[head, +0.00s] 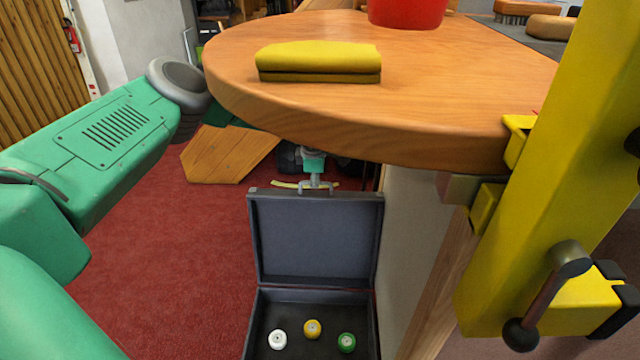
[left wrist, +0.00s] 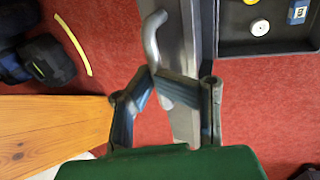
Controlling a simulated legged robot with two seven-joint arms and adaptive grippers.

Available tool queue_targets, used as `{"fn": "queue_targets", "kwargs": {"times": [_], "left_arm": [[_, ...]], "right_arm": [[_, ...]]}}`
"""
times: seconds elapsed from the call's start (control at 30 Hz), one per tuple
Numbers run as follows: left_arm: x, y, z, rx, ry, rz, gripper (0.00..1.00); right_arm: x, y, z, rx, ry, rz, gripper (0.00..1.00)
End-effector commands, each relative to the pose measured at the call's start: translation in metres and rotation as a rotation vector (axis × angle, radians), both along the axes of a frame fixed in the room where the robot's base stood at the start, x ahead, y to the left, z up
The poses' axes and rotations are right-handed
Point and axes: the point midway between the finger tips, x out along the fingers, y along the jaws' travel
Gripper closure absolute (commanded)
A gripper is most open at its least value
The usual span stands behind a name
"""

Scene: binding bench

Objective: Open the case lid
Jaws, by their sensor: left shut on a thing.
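The dark grey case (head: 249,335) sits low on the red floor, in front of the round wooden table. Its lid (head: 315,237) stands up, roughly upright, at the back of the case, which lies open. The lid's handle (left wrist: 151,40) is a grey curved bar on its top edge. My left gripper (head: 315,180) is at that top edge, mostly hidden by the lid and table. In the left wrist view its fingers (left wrist: 158,80) are closed on the handle, and the lid shows nearly edge-on. My right gripper is not in view.
White (head: 277,340), yellow (head: 312,328) and green (head: 346,342) round pieces lie in the case. A folded yellow cloth (head: 318,60) and red container (head: 406,10) are on the wooden table (head: 450,100). A yellow clamp-like post (head: 550,170) stands right. Red floor is clear left of the case.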

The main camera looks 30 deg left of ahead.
Motion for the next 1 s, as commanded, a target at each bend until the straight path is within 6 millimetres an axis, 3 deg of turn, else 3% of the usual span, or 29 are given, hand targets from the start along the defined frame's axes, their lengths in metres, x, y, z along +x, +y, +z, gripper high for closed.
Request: {"fn": "queue_targets", "kwargs": {"times": [0.03,0.47,0.57,1.0], "left_arm": [[-0.0074,-0.0026,-0.0110,-0.001,0.022,-0.007,1.00],[-0.0066,0.0001,-0.0086,-0.001,0.016,-0.006,1.00],[-0.0064,0.0007,-0.0080,0.000,0.015,-0.006,0.70],[-0.0059,-0.0015,-0.0031,0.004,0.012,-0.004,0.69]], "right_arm": [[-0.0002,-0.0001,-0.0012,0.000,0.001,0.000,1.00],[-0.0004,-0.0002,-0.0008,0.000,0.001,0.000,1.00],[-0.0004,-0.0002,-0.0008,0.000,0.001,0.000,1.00],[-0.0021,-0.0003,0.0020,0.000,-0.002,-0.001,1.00]]}}
